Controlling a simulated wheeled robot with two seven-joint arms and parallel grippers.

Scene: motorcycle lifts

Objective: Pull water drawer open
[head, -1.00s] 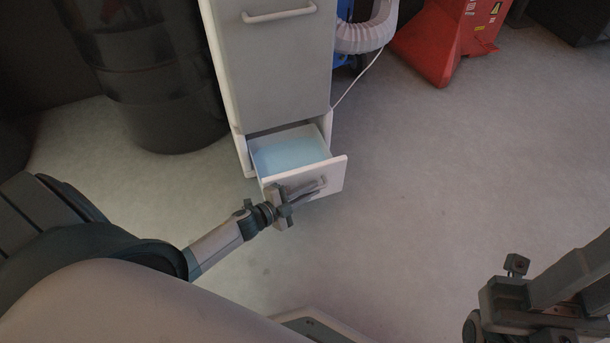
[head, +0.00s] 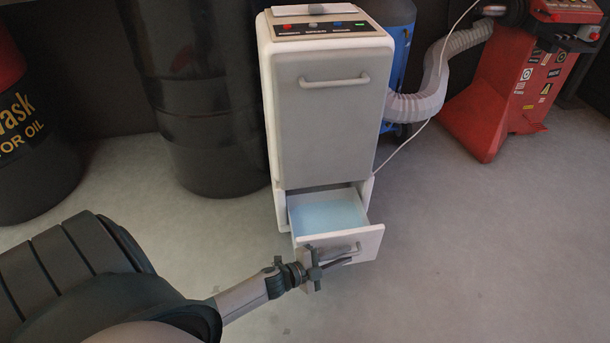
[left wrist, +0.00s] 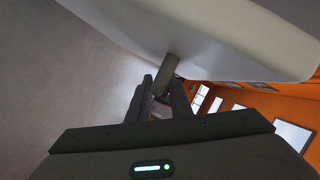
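The water drawer (head: 367,243) is a white drawer at the bottom of a white and grey cabinet (head: 318,130). It stands pulled out, with light blue water (head: 325,212) visible inside. Its grey bar handle (head: 345,249) is on the front. My left gripper (head: 338,262) is at this handle. In the left wrist view, my left gripper's fingers (left wrist: 160,92) are on either side of the handle (left wrist: 166,70) and look closed on it. The drawer's pale front fills the top there. My right gripper is out of view.
Black oil drums (head: 195,100) stand left of and behind the cabinet. A ribbed white hose (head: 425,100), a blue tank (head: 398,60) and a red machine (head: 500,95) stand to the right. The floor (head: 460,250) in front and right is clear.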

